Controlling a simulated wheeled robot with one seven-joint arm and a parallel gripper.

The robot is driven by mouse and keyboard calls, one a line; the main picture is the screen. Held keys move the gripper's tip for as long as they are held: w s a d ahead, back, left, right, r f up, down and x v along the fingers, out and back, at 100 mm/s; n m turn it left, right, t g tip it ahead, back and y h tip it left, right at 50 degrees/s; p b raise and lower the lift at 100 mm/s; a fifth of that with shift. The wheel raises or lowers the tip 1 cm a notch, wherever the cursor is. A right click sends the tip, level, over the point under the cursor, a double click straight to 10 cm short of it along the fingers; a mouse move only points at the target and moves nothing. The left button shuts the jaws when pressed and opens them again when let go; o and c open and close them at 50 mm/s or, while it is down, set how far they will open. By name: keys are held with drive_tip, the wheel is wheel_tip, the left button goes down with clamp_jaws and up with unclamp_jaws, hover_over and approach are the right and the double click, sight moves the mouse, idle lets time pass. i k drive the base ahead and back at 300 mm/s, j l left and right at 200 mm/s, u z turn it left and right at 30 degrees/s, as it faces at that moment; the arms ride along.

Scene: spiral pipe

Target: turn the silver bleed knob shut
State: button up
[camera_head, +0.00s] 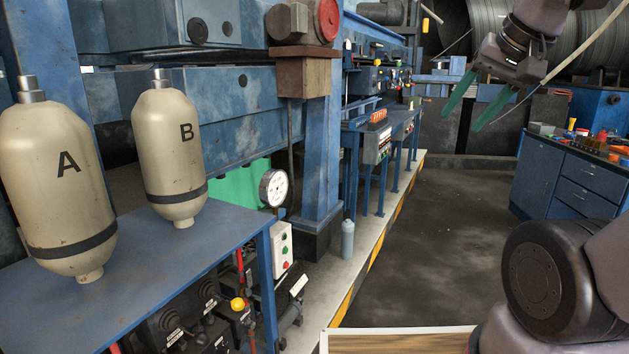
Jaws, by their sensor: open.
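I cannot clearly make out a silver bleed knob. Two cream-coloured tanks stand on a blue table at the left: tank A (58,185) in front and tank B (168,150) behind it. Each has a silver fitting on top, one on tank A (31,90) and one on tank B (160,78); I cannot tell if either is the knob. Black knobs with white labels and a yellow knob (237,304) show below the table. My gripper (460,122), with green fingers, is open and empty at the upper right, raised over the floor and far from the tanks.
The blue table (215,243) has a bare right end. A pressure gauge (273,188) and a button box (281,248) are beside it. A grey bottle (347,240) stands behind. A blue workbench (570,180) is at the right. The middle floor is clear.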

sight(249, 324)
drive_tip(key=u, duration=1.5)
